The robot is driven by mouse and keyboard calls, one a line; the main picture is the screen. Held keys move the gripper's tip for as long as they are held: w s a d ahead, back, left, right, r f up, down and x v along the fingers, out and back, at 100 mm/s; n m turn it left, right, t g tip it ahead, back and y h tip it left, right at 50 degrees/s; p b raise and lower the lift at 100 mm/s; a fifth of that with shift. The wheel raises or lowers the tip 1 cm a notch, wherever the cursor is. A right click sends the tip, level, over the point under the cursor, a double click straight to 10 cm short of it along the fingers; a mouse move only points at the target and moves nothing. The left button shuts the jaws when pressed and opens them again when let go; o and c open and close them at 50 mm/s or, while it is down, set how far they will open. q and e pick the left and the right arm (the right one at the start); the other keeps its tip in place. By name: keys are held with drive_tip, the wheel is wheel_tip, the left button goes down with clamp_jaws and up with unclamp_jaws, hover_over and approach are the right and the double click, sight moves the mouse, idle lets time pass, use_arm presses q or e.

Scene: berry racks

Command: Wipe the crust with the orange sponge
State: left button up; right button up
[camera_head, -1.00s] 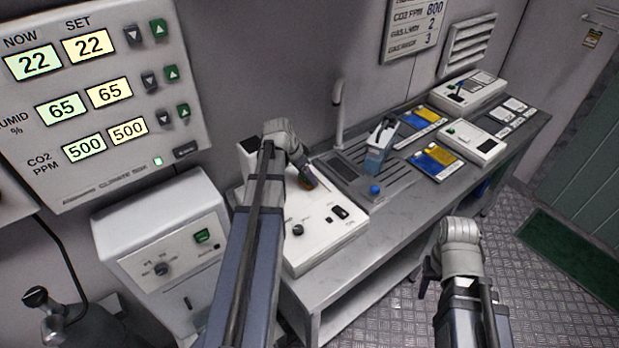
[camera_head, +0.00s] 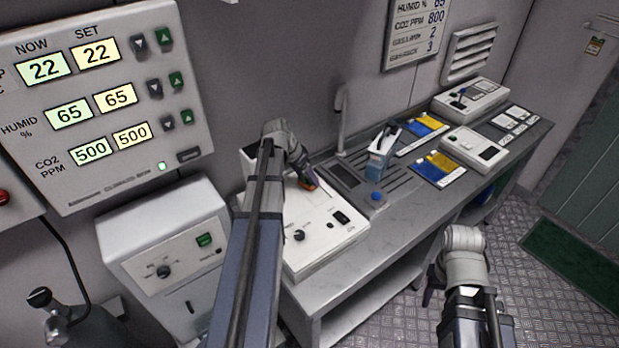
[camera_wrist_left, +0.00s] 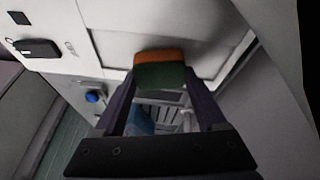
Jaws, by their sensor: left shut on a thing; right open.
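The orange sponge (camera_wrist_left: 160,58), with a green layer on one side, is held between the fingers of my left gripper (camera_wrist_left: 160,82). In the head view the sponge (camera_head: 308,184) is a small orange patch at the tip of my left gripper (camera_head: 304,176). It is over the top of the white bench device (camera_head: 320,218), close to its pale panel; I cannot tell whether it touches. No crust can be made out; the surface around the sponge is partly hidden by my left arm. My right gripper (camera_head: 431,284) is open and empty, in front of the bench.
The grey bench (camera_head: 385,238) carries a blue bottle with a pale top (camera_head: 381,146), a tap (camera_head: 341,118), a blue knob (camera_head: 376,196) and blue-yellow cards (camera_head: 439,168). Another white device (camera_head: 475,147) stands farther right. A white cabinet (camera_head: 165,240) stands left of the bench.

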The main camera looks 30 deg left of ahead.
use_arm(q)
drive_tip(key=a, duration=0.1)
drive_tip(key=w+a+m, duration=0.1)
drive_tip(key=a+m, duration=0.1)
drive_tip(key=shift+w+a+r+y, duration=0.1)
drive_tip(key=shift+w+r+y, duration=0.2)
use_arm(e)
drive_tip(key=shift+r, duration=0.3)
use_arm(q)
drive_tip(key=shift+s+d, duration=0.35)
drive_tip(key=shift+d, duration=0.3)
drive_tip(key=shift+s+d+f, duration=0.1)
drive_tip(key=shift+s+d, duration=0.15)
drive_tip(key=shift+d, duration=0.25)
drive_tip(key=shift+s+d, duration=0.2)
drive_tip(key=shift+d, duration=0.25)
drive_tip(key=shift+s+d+f, duration=0.1)
drive_tip(key=shift+s+d, duration=0.15)
drive_tip(key=shift+d, duration=0.2)
drive_tip(key=shift+s+d+f, duration=0.1)
drive_tip(key=shift+s+d, duration=0.15)
drive_tip(key=shift+d, duration=0.2)
drive_tip(key=shift+s+d, duration=0.35)
drive_tip(key=shift+d, duration=0.4)
use_arm(e)
drive_tip(key=shift+w+a, duration=0.2)
drive_tip(key=shift+a, duration=0.4)
